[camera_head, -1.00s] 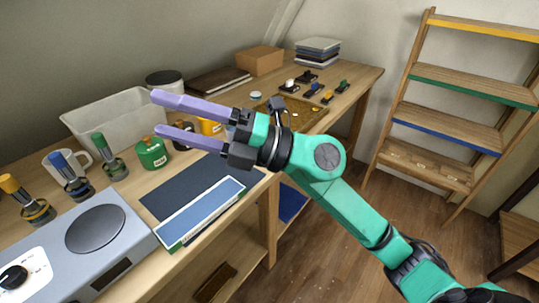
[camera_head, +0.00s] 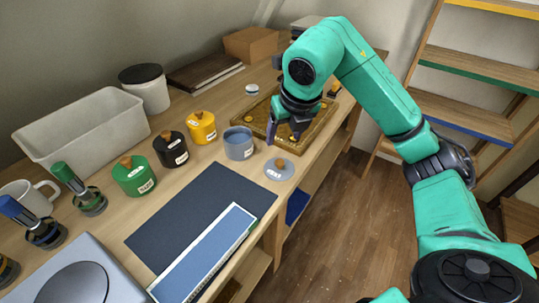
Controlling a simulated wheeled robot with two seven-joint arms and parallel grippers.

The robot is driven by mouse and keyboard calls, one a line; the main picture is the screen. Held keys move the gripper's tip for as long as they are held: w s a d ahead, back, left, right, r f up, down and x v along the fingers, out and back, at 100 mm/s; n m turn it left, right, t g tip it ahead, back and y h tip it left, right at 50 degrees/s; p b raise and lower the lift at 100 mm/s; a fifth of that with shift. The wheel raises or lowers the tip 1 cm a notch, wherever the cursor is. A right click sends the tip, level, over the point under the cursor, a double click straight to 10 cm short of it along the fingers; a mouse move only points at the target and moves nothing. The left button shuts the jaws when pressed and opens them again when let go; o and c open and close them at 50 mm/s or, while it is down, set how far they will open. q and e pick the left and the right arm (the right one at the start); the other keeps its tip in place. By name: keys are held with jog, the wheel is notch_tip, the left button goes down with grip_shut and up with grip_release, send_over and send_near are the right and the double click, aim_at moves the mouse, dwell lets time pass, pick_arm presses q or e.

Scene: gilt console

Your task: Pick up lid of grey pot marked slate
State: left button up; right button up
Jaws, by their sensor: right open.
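The grey-blue pot (camera_head: 239,144) stands uncovered on the table, to the right of the yellow pot. It has a white label too small to read. My right gripper (camera_head: 283,140) points down just behind the lid, above the table by the tray. It is open and empty, and its fingers are partly hidden by the wrist. My left gripper does not show.
Lidded yellow (camera_head: 202,129), black (camera_head: 173,151) and green (camera_head: 136,178) pots stand to the left. A brown tray (camera_head: 322,127) with small items lies behind my gripper. A dark mat (camera_head: 190,215) and blue-white panel (camera_head: 203,256) lie in front. The table's front edge is close to the lid.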

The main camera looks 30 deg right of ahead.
send_near(280, 162)
jog(key=f, duration=0.2)
jog(key=shift+w+f+p, duration=0.45)
jog(key=shift+w+f, duration=0.45)
jog(key=shift+f, duration=0.15)
jog(key=p+x, duration=0.1)
jog(key=x, duration=0.3)
jog(key=shift+s+d, duration=0.1)
jog(key=shift+d, duration=0.05)
jog(key=shift+f, duration=0.25)
jog(key=shift+c, duration=0.8)
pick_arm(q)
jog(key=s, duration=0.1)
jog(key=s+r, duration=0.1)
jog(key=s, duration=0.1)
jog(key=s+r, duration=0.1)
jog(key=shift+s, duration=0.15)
pick_arm(e)
grip_shut()
